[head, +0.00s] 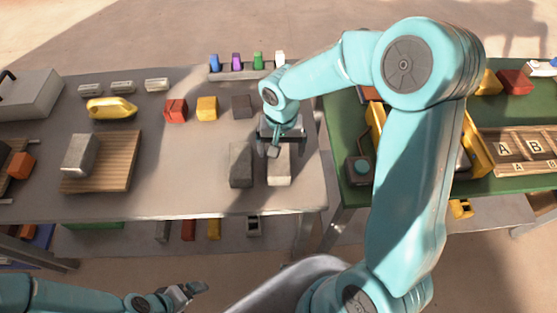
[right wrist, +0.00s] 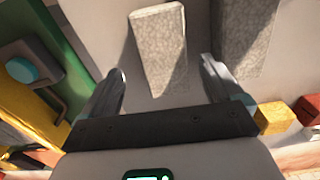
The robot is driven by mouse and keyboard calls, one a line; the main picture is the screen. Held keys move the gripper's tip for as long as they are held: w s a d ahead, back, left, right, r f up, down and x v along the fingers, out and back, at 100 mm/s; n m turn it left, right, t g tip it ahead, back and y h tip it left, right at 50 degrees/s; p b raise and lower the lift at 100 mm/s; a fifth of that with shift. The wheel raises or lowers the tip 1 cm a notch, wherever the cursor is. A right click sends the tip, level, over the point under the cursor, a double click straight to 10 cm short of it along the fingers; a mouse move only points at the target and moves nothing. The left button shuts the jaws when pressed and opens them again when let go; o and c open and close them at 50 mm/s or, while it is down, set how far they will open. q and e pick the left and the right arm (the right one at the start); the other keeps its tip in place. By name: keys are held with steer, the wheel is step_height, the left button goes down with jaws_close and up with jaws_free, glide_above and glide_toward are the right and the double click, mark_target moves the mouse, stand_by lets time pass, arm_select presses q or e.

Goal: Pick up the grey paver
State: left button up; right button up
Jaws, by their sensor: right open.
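The right one is a lighter paver (head: 279,171). My right gripper (head: 281,146) is open and empty above the lighter paver's far end. In the right wrist view the lighter paver (right wrist: 159,45) lies ahead of the gap between my fingers (right wrist: 164,72). My left gripper (head: 186,291) is low at the front, away from the table; its jaws are too small to judge.
Red (head: 176,110), yellow (head: 207,107) and dark (head: 241,106) blocks sit behind the pavers. A wooden board (head: 115,165) with a metal-grey block (head: 79,155) is at left. A green table (head: 343,120) with a button box (head: 358,169) adjoins on the right.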

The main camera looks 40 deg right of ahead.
mark_target(279, 159)
steer(key=shift+s+a+f, duration=0.1)
steer(key=shift+f, duration=0.35)
steer(key=f, duration=0.4)
steer(key=shift+w+f, duration=0.2)
steer(key=shift+w, duration=0.15)
steer(key=shift+s+r, duration=0.1)
steer(key=c, duration=0.9)
jaws_close()
steer(key=shift+w, duration=0.2)
